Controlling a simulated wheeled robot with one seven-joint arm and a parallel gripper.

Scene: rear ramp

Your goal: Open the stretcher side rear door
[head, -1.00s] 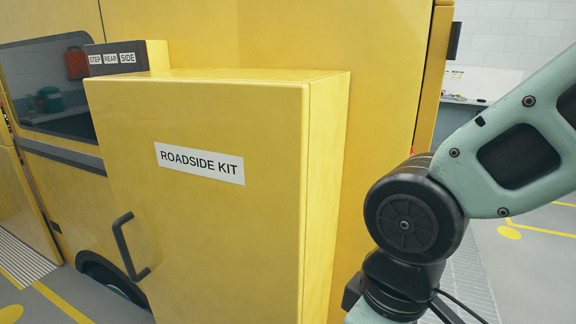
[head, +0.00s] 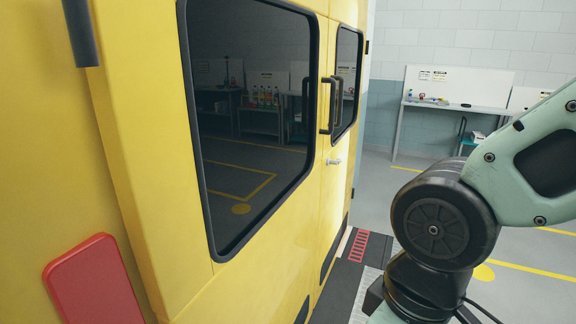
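Two yellow rear doors with dark windows fill the left and middle of the head view. The nearer door (head: 232,279) has a large dark window (head: 250,130) that reflects the room. The farther door (head: 339,157) has a smaller-looking window, and both doors look shut. A black upright handle (head: 326,105) stands near the seam between them, with a small light-coloured latch (head: 334,162) below it. No label shows which door is the stretcher side. My arm is at the right edge, apart from the doors. My gripper is out of view.
A red panel (head: 95,285) and a dark bar (head: 80,32) are on the yellow body at the left. A dark step with a red grating (head: 358,246) lies below the doors. A workbench (head: 455,112) stands by the far wall, with open floor before it.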

